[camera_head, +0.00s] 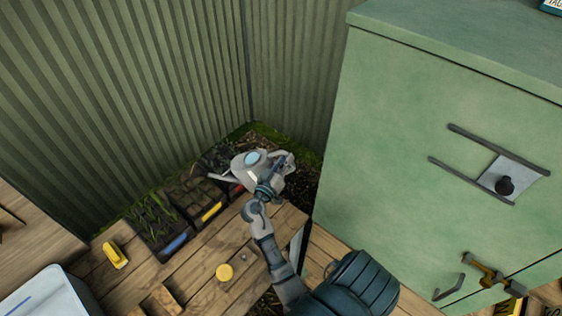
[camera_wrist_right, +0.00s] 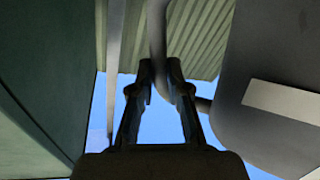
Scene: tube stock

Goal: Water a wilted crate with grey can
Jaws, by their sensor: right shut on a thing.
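The grey watering can (camera_head: 243,170) is held above the crates, its spout pointing left. In the right wrist view its body (camera_wrist_right: 265,65) fills the right side and shows a pale label. My right gripper (camera_head: 275,175) is shut on the can's handle; in the wrist view the fingertips (camera_wrist_right: 161,72) close around the grey handle bar. Below stand dark crates of plants: a blue-labelled one with long green leaves (camera_head: 156,221), a yellow-labelled one (camera_head: 201,196), and a red-labelled one (camera_head: 238,188) partly hidden by the can. I cannot tell which is wilted. My left gripper is out of view.
A tall green cabinet (camera_head: 400,130) stands close on the right. Corrugated green walls (camera_head: 120,90) meet behind the crates. A white tub (camera_head: 45,295) is at lower left.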

